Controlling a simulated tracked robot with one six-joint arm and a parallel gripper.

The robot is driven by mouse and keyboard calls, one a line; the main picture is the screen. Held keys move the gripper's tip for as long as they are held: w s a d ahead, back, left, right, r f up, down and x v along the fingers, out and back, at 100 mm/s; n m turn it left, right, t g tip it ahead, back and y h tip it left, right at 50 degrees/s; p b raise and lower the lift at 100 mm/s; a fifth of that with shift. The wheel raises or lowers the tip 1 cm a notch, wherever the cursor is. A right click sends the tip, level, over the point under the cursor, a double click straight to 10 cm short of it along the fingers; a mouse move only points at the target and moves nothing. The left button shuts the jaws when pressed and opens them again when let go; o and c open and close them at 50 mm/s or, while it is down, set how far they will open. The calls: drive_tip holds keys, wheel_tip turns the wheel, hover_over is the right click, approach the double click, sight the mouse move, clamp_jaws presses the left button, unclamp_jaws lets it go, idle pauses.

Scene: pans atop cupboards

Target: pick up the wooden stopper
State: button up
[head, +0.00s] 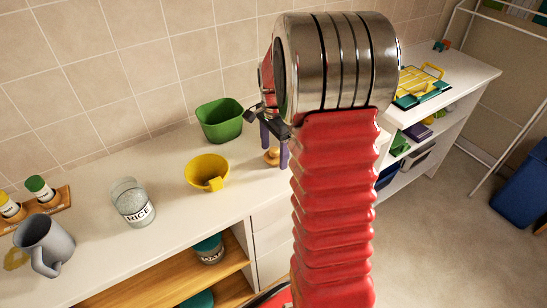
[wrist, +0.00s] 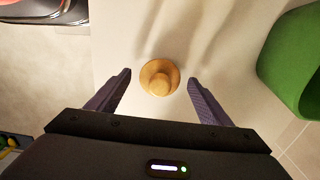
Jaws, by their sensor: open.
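The wooden stopper (wrist: 160,78) is a small round tan piece with a knob on top, standing on the white counter. In the wrist view it lies between and just beyond the tips of my gripper (wrist: 160,76).
A green tub (head: 219,120) stands close by against the tiled wall; a yellow cup (head: 207,172) is left of the stopper. Farther left are a rice jar (head: 133,202) and a grey pitcher (head: 44,244). The counter (head: 165,170) around the cup is clear.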

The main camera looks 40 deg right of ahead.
sight(274, 149)
idle(0.3)
drive_tip(key=c, duration=1.1)
drive_tip(key=shift+r, duration=0.15)
wheel_tip(274, 149, up, 10)
drive_tip(key=shift+f, duration=0.1)
idle(0.6)
